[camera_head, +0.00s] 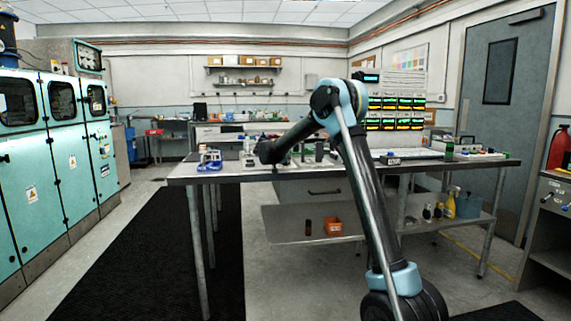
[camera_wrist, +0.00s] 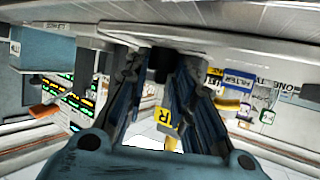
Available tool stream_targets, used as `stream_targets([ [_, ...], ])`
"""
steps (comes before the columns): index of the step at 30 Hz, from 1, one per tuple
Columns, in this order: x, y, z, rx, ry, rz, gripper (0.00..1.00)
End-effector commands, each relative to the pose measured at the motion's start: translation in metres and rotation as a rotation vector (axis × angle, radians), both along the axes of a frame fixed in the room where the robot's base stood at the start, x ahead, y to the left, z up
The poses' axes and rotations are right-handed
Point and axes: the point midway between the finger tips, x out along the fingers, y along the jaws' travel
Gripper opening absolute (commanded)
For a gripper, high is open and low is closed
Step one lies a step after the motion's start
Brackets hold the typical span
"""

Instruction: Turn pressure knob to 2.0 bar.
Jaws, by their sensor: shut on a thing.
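My gripper (camera_wrist: 160,68) shows in the wrist view, its two dark ribbed fingers reaching up the picture on either side of a small black knob (camera_wrist: 160,63). The fingers are shut on the knob. Its pointer or scale, and so its pressure setting, cannot be read. In the head view my dark wrist (camera_head: 268,152) is over the left part of the workbench, and the fingertips and knob cannot be made out there.
The workbench (camera_head: 228,178) carries several small devices. A blue-and-white item (camera_head: 210,160) stands at its left end. Panels with green displays (camera_head: 396,104) stand behind. In the wrist view a yellow label (camera_wrist: 168,124) and a blue FILTER label (camera_wrist: 240,80) show.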

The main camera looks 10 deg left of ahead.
Motion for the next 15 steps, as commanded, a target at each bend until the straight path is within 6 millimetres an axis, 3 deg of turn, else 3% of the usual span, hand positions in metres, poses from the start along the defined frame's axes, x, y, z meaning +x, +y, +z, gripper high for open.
stream_targets([
  [15,0.0020,0.0061,-0.0011,0.002,0.001,-0.208,0.00],
])
